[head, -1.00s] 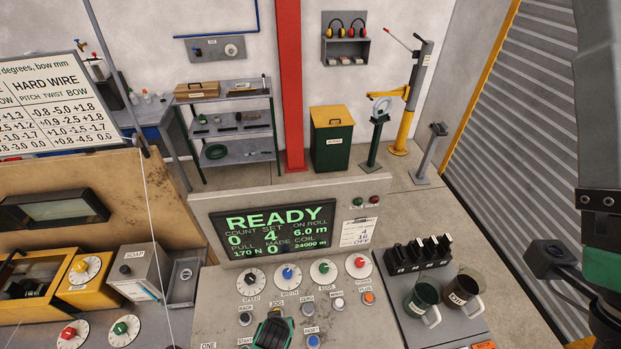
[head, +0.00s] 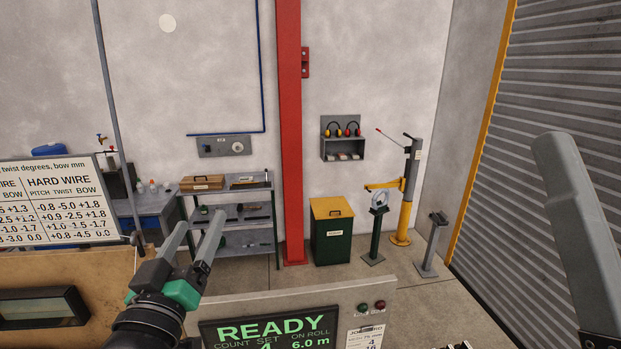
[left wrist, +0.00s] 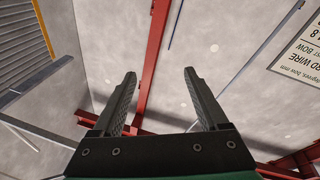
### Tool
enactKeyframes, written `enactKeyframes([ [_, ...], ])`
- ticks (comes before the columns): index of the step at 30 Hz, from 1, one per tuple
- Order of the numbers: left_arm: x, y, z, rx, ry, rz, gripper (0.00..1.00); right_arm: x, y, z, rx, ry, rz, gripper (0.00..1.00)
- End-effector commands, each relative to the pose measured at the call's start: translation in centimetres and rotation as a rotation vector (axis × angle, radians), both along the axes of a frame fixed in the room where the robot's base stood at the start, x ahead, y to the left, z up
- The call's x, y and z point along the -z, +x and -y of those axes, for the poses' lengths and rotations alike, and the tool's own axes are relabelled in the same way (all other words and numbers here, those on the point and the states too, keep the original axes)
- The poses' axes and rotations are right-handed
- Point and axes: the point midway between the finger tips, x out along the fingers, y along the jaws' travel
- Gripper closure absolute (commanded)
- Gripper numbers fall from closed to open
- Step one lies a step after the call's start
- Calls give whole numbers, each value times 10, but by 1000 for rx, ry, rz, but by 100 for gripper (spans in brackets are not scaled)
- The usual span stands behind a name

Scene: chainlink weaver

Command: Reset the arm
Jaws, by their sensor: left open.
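My left gripper (head: 203,222) is raised at the lower left of the head view, in front of the grey shelf. Its two grey fingers point up and stand apart with nothing between them. The left wrist view shows the same open, empty fingers (left wrist: 160,78) against the wall and red beams. A large grey piece (head: 580,225) at the right edge of the head view looks like a finger of my right gripper, seen close. The rest of it is cut off, so its opening does not show.
The console screen (head: 270,329) reads READY at the bottom, below and right of my left gripper. The wire chart board (head: 60,202) and a thin grey pole (head: 116,120) stand to its left. A shelf (head: 262,222), red column (head: 290,130) and green bin (head: 331,240) stand behind.

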Motion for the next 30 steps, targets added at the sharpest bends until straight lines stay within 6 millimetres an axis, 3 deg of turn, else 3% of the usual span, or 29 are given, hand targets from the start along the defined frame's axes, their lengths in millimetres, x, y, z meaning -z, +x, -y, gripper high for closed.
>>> enactKeyframes([
  [1, -38, -25, -5, -5, 16, 106, 23, 0, 0, 0, 0, 0, 0, 0],
  [3, -85, -64, -9, -14, 49, 251, 23, 0, 0, 0, 0, 0, 0, 0],
  [6, -135, -124, -9, -28, 103, 440, 23, 0, 0, 0, 0, 0, 0, 0],
  [9, -163, -174, -7, -46, 156, 577, 23, 0, 0, 0, 0, 0, 0, 0],
  [12, -175, -201, -5, -73, 218, 652, 23, 0, 0, 0, 0, 0, 0, 0],
  [30, -174, -197, -4, -99, 268, 644, 23, 0, 0, 0, 0, 0, 0, 0],
])
